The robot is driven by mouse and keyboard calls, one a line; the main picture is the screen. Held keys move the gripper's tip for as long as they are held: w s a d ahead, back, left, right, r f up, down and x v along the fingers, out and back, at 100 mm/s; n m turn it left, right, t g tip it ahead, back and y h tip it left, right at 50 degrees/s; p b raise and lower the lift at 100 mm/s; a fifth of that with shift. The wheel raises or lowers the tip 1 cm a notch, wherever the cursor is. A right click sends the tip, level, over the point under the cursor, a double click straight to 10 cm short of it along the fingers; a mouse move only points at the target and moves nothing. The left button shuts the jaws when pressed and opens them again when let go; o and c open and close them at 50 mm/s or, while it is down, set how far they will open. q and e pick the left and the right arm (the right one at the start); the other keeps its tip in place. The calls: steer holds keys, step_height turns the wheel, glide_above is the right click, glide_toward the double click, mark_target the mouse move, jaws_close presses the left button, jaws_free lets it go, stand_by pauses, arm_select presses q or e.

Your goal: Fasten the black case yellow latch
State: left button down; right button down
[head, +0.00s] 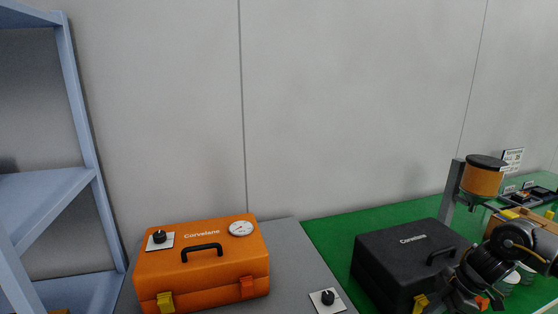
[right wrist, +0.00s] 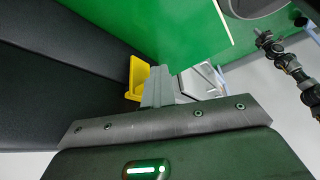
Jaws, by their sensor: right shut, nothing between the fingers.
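The black case (head: 400,255) stands with its lid down on the green surface at the right of the head view; its dark side fills the left of the right wrist view (right wrist: 50,85). Its yellow latch (head: 420,303) is at the bottom edge of the head view. In the right wrist view the yellow latch (right wrist: 138,78) stands out from the case wall. My right gripper's grey fingers (right wrist: 158,88) are shut and empty, right beside the latch; I cannot tell whether they touch it. In the head view my right arm covers the case's front right part. My left gripper is out of view.
An orange case (head: 205,270) with a gauge and latches stands on the grey surface at left. A post with an orange and black cylinder (head: 483,178) rises behind my right arm. A small knob plate (head: 327,300) lies between the cases. Blue shelving (head: 70,150) is at far left.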

steer(key=shift+s+a+f, duration=0.15)
steer(key=shift+s+f, duration=0.15)
steer(key=shift+f, duration=0.25)
steer(key=shift+s+d+p, duration=0.35)
steer(key=shift+s+p, duration=0.3)
steer(key=shift+s, duration=0.1)
steer(key=shift+s+d, duration=0.2)
step_height(320, 180, up, 8)
steer(key=p, duration=0.8)
steer(key=shift+p, duration=0.3)
